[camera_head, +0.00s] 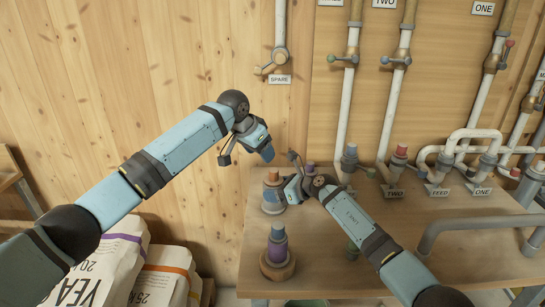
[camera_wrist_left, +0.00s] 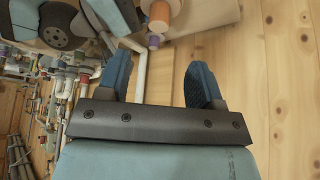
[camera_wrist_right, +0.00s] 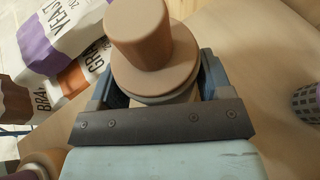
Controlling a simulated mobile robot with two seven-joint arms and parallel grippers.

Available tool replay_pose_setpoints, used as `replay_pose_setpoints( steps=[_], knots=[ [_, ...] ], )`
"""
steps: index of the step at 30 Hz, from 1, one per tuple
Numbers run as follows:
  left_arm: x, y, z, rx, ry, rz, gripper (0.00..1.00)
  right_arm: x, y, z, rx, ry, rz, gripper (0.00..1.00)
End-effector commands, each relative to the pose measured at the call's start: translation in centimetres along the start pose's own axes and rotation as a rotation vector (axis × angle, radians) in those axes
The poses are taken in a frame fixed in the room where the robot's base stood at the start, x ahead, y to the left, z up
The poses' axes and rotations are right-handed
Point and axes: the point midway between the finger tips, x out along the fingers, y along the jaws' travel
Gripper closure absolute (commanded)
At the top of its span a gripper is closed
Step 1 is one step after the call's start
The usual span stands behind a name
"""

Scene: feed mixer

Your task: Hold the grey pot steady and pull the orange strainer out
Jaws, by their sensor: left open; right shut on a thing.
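The orange strainer (camera_head: 272,175) shows as an orange top on the small grey pot (camera_head: 270,198), at the left of the bench. In the right wrist view the strainer (camera_wrist_right: 140,40) has a knob and a wide flange. It hides most of the pot beneath. My right gripper (camera_head: 286,192) is shut on the pot, its fingers on either side below the flange (camera_wrist_right: 158,95). My left gripper (camera_head: 245,150) is open and empty, above and left of the pot, near the wooden wall. In the left wrist view the strainer (camera_wrist_left: 160,14) is at the top edge, beyond the fingertips (camera_wrist_left: 158,75).
Valves and pipes (camera_head: 400,165) fill the bench's right and back. Feed sacks (camera_head: 110,265) stand at lower left. The wooden wall (camera_head: 130,70) is close behind my left gripper.

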Motion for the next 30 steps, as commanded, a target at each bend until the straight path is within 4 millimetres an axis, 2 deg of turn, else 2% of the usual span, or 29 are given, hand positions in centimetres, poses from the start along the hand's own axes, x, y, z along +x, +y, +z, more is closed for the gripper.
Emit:
replay_pose_setpoints(
  steps=[6, 11, 17, 24, 30],
  knots=[
    [-2.0, -0.5, -1.5, 0.086, -0.062, 0.041, 0.40, 0.0, 0.0, 0.0, 0.001, 0.000, 0.000, 0.63],
    [-2.3, -0.7, -1.5, 0.123, -0.097, 0.068, 0.40, 0.0, 0.0, 0.0, 0.001, 0.000, 0.000, 0.63],
    [0.2, -0.5, -1.1, 0.127, -0.102, 0.069, 0.40, 0.0, 0.0, 0.0, 0.001, 0.000, 0.000, 0.63],
    [4.8, -0.3, -0.7, 0.126, -0.101, 0.068, 0.40, 0.0, 0.0, 0.0, 0.001, 0.000, 0.000, 0.63],
    [7.7, -0.1, -0.4, 0.126, -0.099, 0.068, 0.40, 0.0, 0.0, 0.0, 0.001, 0.000, 0.000, 0.63]
  ],
)
